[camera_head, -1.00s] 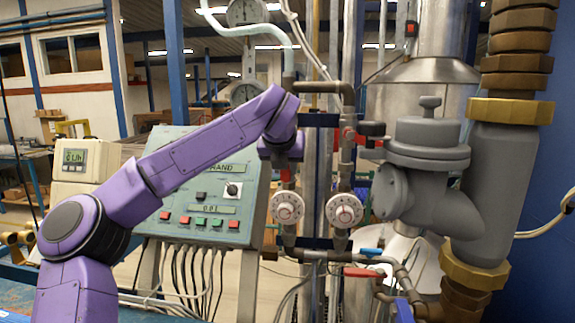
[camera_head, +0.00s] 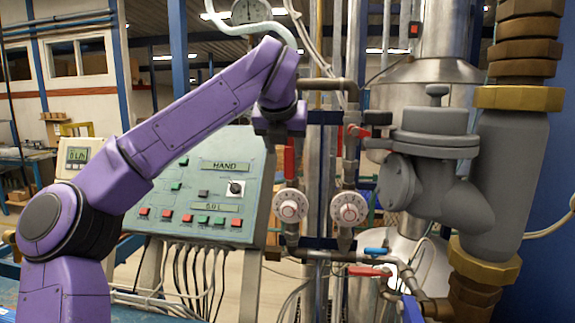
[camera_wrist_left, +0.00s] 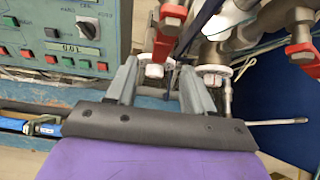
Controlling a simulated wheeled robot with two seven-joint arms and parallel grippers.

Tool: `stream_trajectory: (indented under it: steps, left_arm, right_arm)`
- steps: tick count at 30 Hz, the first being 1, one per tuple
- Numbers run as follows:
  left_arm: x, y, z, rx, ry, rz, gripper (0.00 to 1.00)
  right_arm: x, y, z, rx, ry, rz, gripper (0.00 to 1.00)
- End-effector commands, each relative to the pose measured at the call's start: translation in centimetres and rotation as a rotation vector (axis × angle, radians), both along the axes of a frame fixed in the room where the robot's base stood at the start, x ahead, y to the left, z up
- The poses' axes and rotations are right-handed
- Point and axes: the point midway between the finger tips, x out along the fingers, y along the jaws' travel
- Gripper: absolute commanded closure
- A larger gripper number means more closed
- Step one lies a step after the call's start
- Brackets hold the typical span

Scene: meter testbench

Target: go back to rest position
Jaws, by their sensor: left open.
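My left arm comes in from the left of the head view, purple, with its forearm sloping up to a raised wrist. My left gripper (camera_head: 280,138) hangs below that wrist, in front of the pipework and beside the control panel's upper right corner. Its fingers barely show there. In the left wrist view the two grey fingers of the gripper (camera_wrist_left: 160,88) stand apart with nothing held between them. Beyond them are two white round dials, the left dial (camera_head: 290,206) and the right dial (camera_head: 348,209) in the head view. My right gripper is not in view.
The green control panel (camera_head: 200,196) with buttons and a HAND label stands left of the pipes. Red valve handles (camera_wrist_left: 306,58) show in the left wrist view. A thick grey pipe body (camera_head: 508,180) fills the right. A small meter (camera_head: 76,156) is behind my arm.

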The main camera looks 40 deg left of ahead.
Motion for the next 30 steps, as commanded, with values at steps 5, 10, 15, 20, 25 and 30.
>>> stream_trajectory:
  steps: [5, 10, 15, 20, 25, 30]
  left_arm:
    - [-1.5, -0.8, 1.7, 0.001, 0.000, 0.002, 0.48]
    - [-1.8, -1.0, 2.0, -0.001, 0.002, 0.001, 0.48]
    - [-1.8, -1.0, 2.0, -0.001, 0.002, 0.001, 0.48]
    - [-1.7, -1.0, 2.0, 0.000, 0.002, 0.001, 0.48]
    - [-1.7, -1.0, 3.1, 0.000, 0.001, 0.001, 0.48]
    - [-1.7, -1.0, 7.1, 0.000, 0.001, 0.001, 0.48]
  right_arm:
    - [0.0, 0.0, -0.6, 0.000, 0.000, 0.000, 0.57]
    - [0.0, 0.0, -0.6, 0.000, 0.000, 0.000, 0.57]
    - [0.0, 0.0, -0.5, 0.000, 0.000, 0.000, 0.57]
    - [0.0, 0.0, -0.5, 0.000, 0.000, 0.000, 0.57]
    - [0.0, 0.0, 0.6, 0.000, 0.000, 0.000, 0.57]
    - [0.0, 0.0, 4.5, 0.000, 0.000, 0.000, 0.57]
